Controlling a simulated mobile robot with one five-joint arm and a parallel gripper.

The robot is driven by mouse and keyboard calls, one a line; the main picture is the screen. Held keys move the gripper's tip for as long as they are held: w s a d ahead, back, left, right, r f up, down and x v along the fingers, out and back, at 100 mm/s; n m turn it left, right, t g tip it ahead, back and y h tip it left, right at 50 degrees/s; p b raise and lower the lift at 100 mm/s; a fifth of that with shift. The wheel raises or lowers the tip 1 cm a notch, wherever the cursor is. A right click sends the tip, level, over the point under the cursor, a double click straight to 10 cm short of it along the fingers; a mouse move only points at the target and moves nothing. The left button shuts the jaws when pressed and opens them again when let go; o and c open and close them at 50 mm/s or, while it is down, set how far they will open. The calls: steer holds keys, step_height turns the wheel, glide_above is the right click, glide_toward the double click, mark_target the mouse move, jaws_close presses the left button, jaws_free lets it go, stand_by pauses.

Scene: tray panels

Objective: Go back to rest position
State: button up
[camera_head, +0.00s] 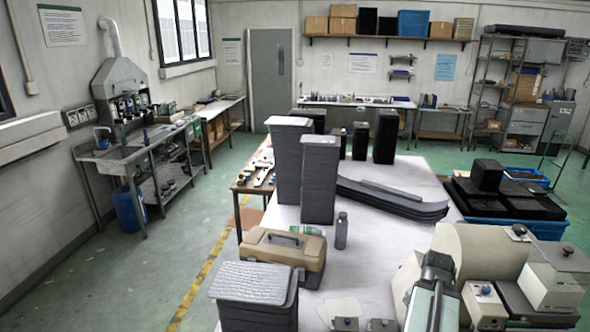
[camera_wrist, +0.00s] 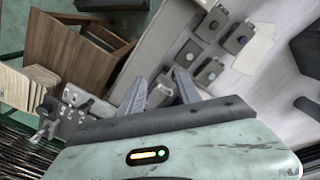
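My gripper (camera_wrist: 158,76) shows in the wrist view with its two grey fingers apart and nothing between them. Behind it is the pale green wrist body with a small lit indicator. In the head view, part of my arm shows at the lower right, above the white table (camera_head: 360,285); the fingers cannot be made out there. In the wrist view, several small grey blocks with round knobs (camera_wrist: 210,70) lie on a pale surface beyond the fingers.
Tall dark tray stacks (camera_head: 319,180) stand on the table, with a lower stack (camera_head: 255,295) at the front left. A tan toolbox (camera_head: 283,256) and a grey bottle (camera_head: 341,231) are near them. Beige machines (camera_head: 490,255) crowd the right. Floor left of the table is clear.

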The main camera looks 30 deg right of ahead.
steer(key=w+a+n, duration=0.8)
steer(key=w+a, duration=0.8)
steer(key=a, duration=0.4)
steer(key=w+a+n, duration=0.3)
steer(key=a, duration=0.8)
steer(key=w+a+n, duration=0.2)
steer(key=a+n, duration=0.2)
steer(key=a, duration=0.7)
step_height(320, 180, down, 11)
steer(key=b, duration=1)
steer(key=shift+w+a+r+b, duration=0.15)
steer(key=shift+a+b, duration=0.25)
